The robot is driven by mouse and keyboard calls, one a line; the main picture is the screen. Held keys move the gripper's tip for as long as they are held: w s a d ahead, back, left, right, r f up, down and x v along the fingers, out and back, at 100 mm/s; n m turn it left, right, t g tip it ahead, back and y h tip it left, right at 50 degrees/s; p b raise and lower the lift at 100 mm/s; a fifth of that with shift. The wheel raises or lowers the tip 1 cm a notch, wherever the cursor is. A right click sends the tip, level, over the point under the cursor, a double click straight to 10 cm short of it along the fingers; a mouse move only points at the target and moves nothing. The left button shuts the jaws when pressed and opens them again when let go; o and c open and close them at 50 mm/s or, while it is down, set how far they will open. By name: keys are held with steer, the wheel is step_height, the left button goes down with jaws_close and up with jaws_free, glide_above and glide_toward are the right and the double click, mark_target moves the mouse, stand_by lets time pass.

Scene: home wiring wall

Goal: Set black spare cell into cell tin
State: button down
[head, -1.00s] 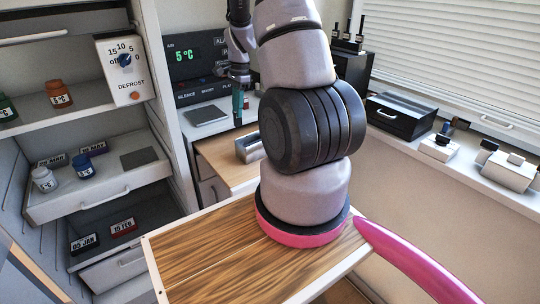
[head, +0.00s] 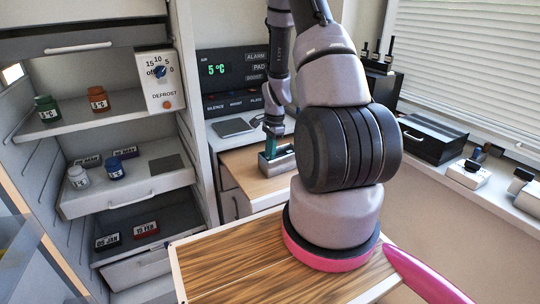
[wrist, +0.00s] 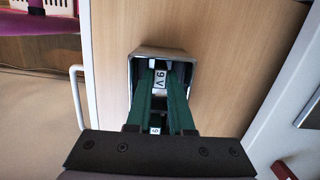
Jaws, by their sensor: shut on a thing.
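The cell tin (head: 283,164) is a small open metal box on the wooden-topped drawer unit. In the wrist view the tin (wrist: 138,62) lies straight ahead of my gripper (wrist: 161,82). Its green fingers reach into the tin's mouth and are shut on a cell with a white "9 V" label (wrist: 160,79). The fingers hide most of the cell, so its body colour is unclear. I cannot tell whether it touches the tin's floor. In the head view my gripper (head: 271,150) is down at the tin, partly hiding it.
A control panel reading 5 °C (head: 235,72) and a grey pad (head: 234,127) are behind the wooden top (head: 250,183). Left are open shelves with jars and a defrost dial box (head: 158,80). A black box (head: 436,138) sits on the right sill. Wood around the tin is clear.

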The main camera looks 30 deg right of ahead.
steer(key=c, duration=1.1)
jaws_free()
steer(key=shift+f, duration=0.1)
steer(key=s+a+r+n+t, duration=0.1)
steer(key=a+r+n+t, duration=0.15)
steer(key=r, duration=2.15)
steer(key=s+a+r+n+t, duration=0.1)
steer(key=s+a+r+n, duration=0.2)
steer(key=s+r, duration=0.3)
steer(key=s+a+r+n+t, duration=0.2)
steer(key=s+a+r+n, duration=0.2)
steer(key=s+r, duration=0.2)
steer(key=s+a+r+n+t, duration=0.2)
steer(key=s+a+r+n, duration=0.1)
steer(key=s+r, duration=0.3)
steer(key=shift+s+a+r+n+y, duration=0.15)
steer(key=shift+s+a+n+y, duration=0.15)
steer(key=shift+a, duration=0.25)
